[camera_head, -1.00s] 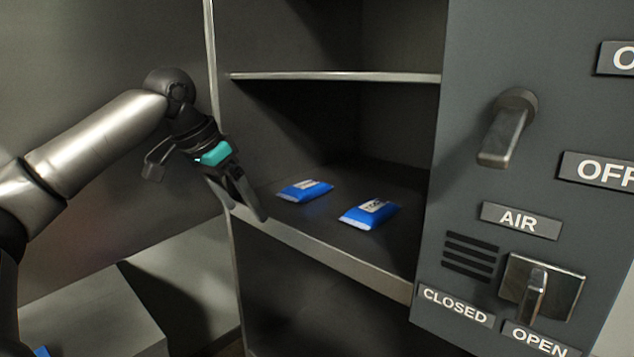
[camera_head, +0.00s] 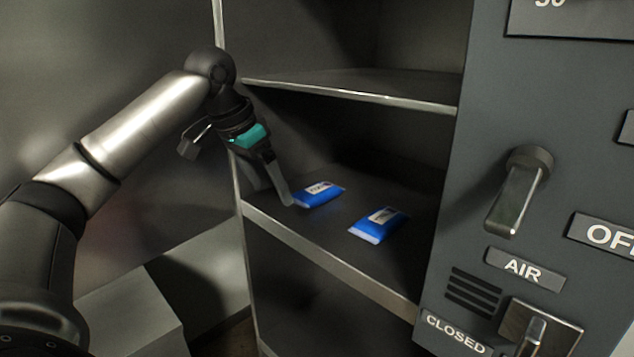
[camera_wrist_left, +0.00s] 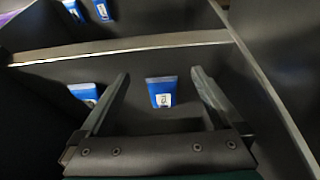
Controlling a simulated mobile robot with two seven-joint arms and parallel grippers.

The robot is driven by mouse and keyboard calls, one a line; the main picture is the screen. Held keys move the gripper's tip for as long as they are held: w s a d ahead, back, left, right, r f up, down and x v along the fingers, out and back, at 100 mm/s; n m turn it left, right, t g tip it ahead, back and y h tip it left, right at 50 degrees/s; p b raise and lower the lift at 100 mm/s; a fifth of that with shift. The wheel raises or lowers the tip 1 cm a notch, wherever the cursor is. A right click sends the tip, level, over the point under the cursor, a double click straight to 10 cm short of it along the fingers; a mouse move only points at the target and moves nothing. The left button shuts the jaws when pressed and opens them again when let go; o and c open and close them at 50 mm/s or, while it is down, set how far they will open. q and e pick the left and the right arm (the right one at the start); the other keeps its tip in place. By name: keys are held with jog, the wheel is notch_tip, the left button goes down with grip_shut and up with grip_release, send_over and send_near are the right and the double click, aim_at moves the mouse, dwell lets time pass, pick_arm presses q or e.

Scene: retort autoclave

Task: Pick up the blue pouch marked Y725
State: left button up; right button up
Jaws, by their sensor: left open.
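Two blue pouches with white labels lie flat on the middle shelf in the head view, a left one (camera_head: 320,195) and a right one (camera_head: 379,226). I cannot read the marks, so I cannot tell which is Y725. My left gripper (camera_head: 276,194) is open and empty, reaching in at the shelf's left end, its fingertips just left of the left pouch. In the left wrist view, one blue pouch (camera_wrist_left: 161,92) shows between the open fingers of my left gripper (camera_wrist_left: 160,76). Another (camera_wrist_left: 82,90) lies left of them, partly hidden. My right gripper is out of view.
The shelf's metal front edge (camera_head: 330,262) runs below the pouches, and an upper shelf (camera_head: 350,92) hangs above. A control panel (camera_head: 570,180) with handles bounds the right. More blue pouches (camera_wrist_left: 102,10) show at the wrist view's top left. The shelf's front middle is bare.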

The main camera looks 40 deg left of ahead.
pick_arm(q)
jog(key=p, duration=0.3)
send_over(304, 194)
jog(key=s, duration=0.3)
jog(key=shift+w+r, duration=0.1)
jog(key=shift+w, duration=0.15)
jog(key=shift+p+x, duration=0.35)
jog(key=shift+x, duration=2.3)
jog(key=shift+r, duration=0.1)
jog(key=c, duration=1.4)
